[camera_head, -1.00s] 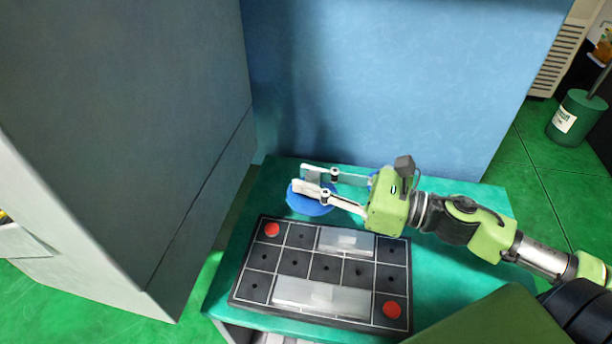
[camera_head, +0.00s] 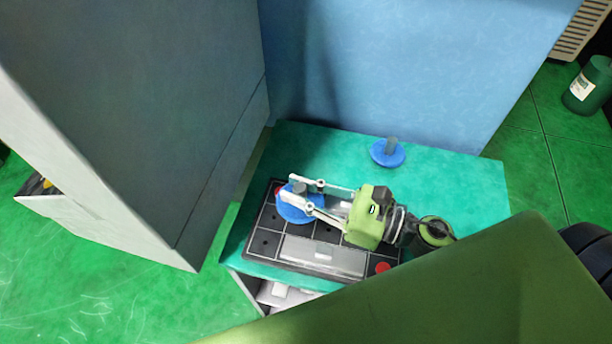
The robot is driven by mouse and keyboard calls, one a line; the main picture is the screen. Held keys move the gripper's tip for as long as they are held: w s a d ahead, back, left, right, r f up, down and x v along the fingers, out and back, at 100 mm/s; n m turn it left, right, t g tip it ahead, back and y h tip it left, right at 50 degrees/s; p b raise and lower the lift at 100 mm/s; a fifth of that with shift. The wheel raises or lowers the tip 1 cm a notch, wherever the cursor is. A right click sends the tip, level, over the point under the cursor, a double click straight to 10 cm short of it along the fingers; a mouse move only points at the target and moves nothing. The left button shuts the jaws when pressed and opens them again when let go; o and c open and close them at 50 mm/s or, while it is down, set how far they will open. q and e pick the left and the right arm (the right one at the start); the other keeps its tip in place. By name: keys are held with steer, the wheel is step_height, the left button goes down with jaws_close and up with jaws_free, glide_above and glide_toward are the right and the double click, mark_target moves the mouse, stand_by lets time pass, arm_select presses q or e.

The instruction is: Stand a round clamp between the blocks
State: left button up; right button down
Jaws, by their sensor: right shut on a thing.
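My right gripper (camera_head: 299,191) is shut on the grey stem of a blue round clamp (camera_head: 296,208). The clamp is upright over the back left part of the black gridded board (camera_head: 258,254); I cannot tell whether it touches the board. A pale block (camera_head: 322,257) lies along the board's front. A second pale block (camera_head: 344,205) at the back is mostly hidden by my gripper. Another blue round clamp (camera_head: 388,154) with a grey stem stands on the teal table behind the board. My left gripper is not in view.
The teal table top (camera_head: 450,180) is clear to the right of the spare clamp. A red disc (camera_head: 381,268) marks the board's front right corner. A tall grey cabinet (camera_head: 150,110) stands close on the left, and a blue wall panel (camera_head: 400,70) stands behind the table.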

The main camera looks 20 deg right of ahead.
mark_target(299, 187)
steer(key=shift+f+b, duration=3.3)
steer(key=shift+f, duration=0.45)
steer(key=c, duration=1.8)
jaws_free()
steer(key=shift+f, duration=0.1)
step_height(299, 187, up, 11)
steer(key=p, duration=0.9)
